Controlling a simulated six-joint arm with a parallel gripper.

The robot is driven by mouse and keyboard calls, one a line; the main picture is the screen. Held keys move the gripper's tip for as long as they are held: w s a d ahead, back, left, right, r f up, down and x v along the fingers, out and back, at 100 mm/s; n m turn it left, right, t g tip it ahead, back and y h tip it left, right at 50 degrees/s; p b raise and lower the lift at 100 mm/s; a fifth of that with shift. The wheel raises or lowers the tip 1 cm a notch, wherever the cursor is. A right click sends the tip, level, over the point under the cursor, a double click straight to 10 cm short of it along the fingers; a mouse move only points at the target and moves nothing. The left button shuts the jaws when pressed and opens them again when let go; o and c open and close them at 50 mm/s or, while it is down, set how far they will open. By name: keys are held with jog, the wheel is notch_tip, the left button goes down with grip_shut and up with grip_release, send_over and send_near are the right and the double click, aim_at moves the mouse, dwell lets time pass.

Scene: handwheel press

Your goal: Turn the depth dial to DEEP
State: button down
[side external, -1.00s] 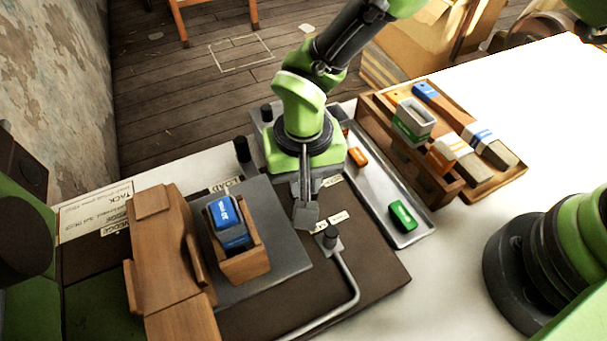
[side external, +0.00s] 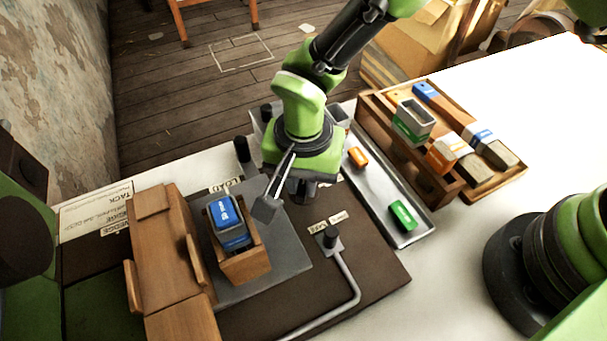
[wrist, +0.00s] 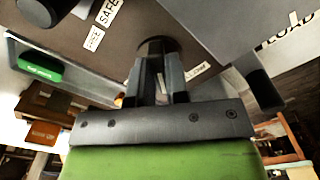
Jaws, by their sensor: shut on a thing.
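The depth dial (wrist: 157,45) shows in the wrist view as a dark round knob on the brown press base. My gripper (wrist: 156,72) is shut on it, one finger on each side. In the side external view my gripper (side external: 302,190) points down at the base, and my wrist hides most of the dial.
A bent metal lever (side external: 352,280) with a black knob stands near the SAFE label (wrist: 108,11). A wooden holder (side external: 245,266) with a blue block (side external: 224,212) sits on the grey plate (side external: 280,260) at left. A metal tray (side external: 420,232) holds orange and green blocks.

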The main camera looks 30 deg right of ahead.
aim_at(303, 182)
jog(key=c, duration=1.1)
grip_release()
notch_tip(303, 182, up, 10)
jog(key=shift+r, duration=0.1)
